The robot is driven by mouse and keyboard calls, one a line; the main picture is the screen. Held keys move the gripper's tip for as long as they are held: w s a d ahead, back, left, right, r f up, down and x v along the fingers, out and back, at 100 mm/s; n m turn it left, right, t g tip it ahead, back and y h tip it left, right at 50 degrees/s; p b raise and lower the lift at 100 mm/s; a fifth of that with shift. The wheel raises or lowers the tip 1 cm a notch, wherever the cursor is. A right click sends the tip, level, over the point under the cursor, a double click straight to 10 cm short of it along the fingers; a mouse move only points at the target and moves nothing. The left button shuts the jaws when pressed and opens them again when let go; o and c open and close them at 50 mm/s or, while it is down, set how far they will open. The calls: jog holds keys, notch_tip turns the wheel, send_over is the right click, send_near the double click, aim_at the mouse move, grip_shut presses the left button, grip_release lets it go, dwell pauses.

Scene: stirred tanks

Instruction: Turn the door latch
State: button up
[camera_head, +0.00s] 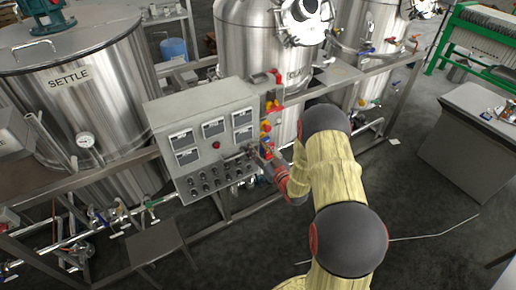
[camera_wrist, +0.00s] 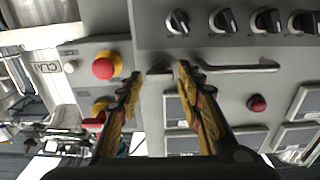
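The grey control cabinet (camera_head: 200,115) stands in the middle of the head view. In the wrist view, its door (camera_wrist: 228,95) appears upside down. A small dark latch (camera_wrist: 159,69) shows at the door's edge, between my fingertips. A silver bar handle (camera_wrist: 236,68) lies just right of it. My gripper (camera_wrist: 159,74) is open, with one yellow-and-black finger on each side of the latch. I cannot tell whether the fingers touch it. In the head view, my arm reaches the cabinet's right edge, and the gripper and latch are hard to make out.
A row of black knobs (camera_wrist: 267,20) lines the panel. Red emergency buttons on yellow (camera_wrist: 104,68) sit left of my gripper in the wrist view. A red button (camera_wrist: 257,103) is on the door. A steel tank labelled SETTLE (camera_head: 88,95) stands left; pipes and rails surround the cabinet.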

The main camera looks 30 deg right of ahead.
jog(key=c, duration=0.8)
jog(key=shift+c, duration=0.2)
jog(key=shift+n+b, duration=0.3)
jog(key=shift+b, duration=0.2)
jog(key=n+b, duration=0.5)
jog(key=b, duration=0.3)
jog(key=n+b, duration=0.6)
jog(key=b, duration=0.2)
jog(key=n+b, duration=0.6)
jog(key=b, duration=0.2)
jog(key=shift+a+f+b, duration=0.2)
jog(key=shift+f+b, duration=0.05)
jog(key=shift+b, duration=0.1)
jog(key=shift+n, duration=0.3)
jog(key=o, duration=1)
